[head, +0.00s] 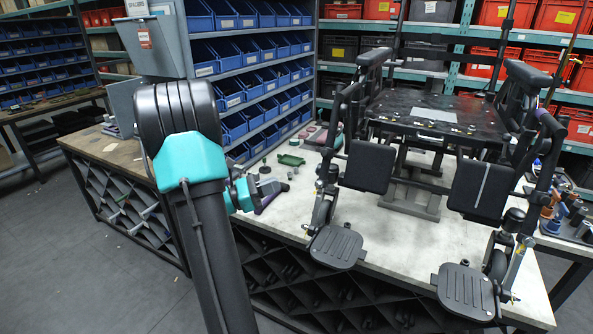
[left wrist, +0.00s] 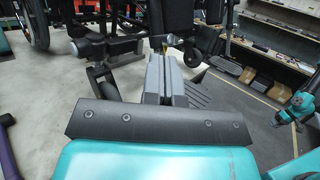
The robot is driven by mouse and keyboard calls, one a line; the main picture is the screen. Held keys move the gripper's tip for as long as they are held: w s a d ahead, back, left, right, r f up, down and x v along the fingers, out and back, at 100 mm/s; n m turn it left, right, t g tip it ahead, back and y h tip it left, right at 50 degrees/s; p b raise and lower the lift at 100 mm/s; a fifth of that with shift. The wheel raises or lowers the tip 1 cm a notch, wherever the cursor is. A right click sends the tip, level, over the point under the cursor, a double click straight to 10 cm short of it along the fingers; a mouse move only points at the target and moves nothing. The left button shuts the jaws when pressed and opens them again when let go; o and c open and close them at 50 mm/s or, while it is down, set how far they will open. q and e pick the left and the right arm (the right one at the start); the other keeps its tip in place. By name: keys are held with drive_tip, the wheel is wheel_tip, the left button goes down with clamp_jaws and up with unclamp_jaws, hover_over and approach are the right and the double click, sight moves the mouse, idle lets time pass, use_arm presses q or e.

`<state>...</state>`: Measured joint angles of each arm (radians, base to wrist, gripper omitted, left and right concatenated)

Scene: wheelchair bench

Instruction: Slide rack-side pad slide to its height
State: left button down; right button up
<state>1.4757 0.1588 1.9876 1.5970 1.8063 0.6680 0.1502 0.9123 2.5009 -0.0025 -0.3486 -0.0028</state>
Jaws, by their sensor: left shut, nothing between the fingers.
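The wheelchair (head: 440,105) stands on the white bench top, its two footplates hanging at the front edge. A black pad (head: 370,166) is on its left leg support, on the side of the blue-bin rack. A second black pad (head: 481,186) with a pale stripe is on the right leg support. The pad slide itself is too small to make out. My left gripper (head: 268,190) is left of the wheelchair, apart from the pads and partly hidden by my arm. In the left wrist view its grey fingers (left wrist: 168,65) are together and empty.
The left footplate (head: 336,247) and right footplate (head: 464,290) stick out over the bench's front edge. Small tools and parts stand at the right (head: 572,215). Blue-bin shelves (head: 255,75) stand behind.

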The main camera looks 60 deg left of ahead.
use_arm(q)
approach(324, 156)
drive_tip(key=w+f, duration=0.3)
drive_tip(key=w, duration=0.1)
drive_tip(key=shift+w+d+r, duration=0.15)
drive_tip(key=shift+w+r, duration=0.55)
drive_tip(key=shift+r, duration=0.25)
drive_tip(key=shift+w+d+r, duration=0.1)
drive_tip(key=shift+w+r, duration=0.65)
drive_tip(key=shift+r, duration=0.25)
drive_tip(key=shift+r, duration=0.1)
drive_tip(key=shift+w+a+r, duration=0.1)
drive_tip(key=shift+w+r, duration=0.25)
drive_tip(key=shift+r, duration=0.35)
